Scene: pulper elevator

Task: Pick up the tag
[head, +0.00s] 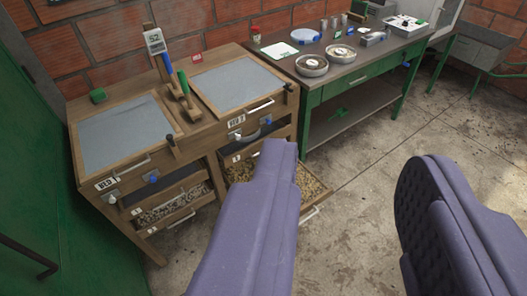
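A white tag (155,42) marked with dark characters that look like "52" is up at a wooden post on the back of the wooden cabinet (184,131), in the upper left of the head view. How it is attached is too small to tell. A small red tag (196,57) with pale lettering is at the cabinet's back edge, to the right of the white one. My gripper (355,158) shows as two purple padded fingers, spread wide with nothing between them. It is in the foreground, lower and to the right of both tags, apart from them.
Blue and green-handled tools (168,66) stand in front of the white tag. An open drawer of beans (307,184) juts out behind my left finger. A green workbench (352,91) with dishes stands to the right. The concrete floor (345,250) between my fingers is clear.

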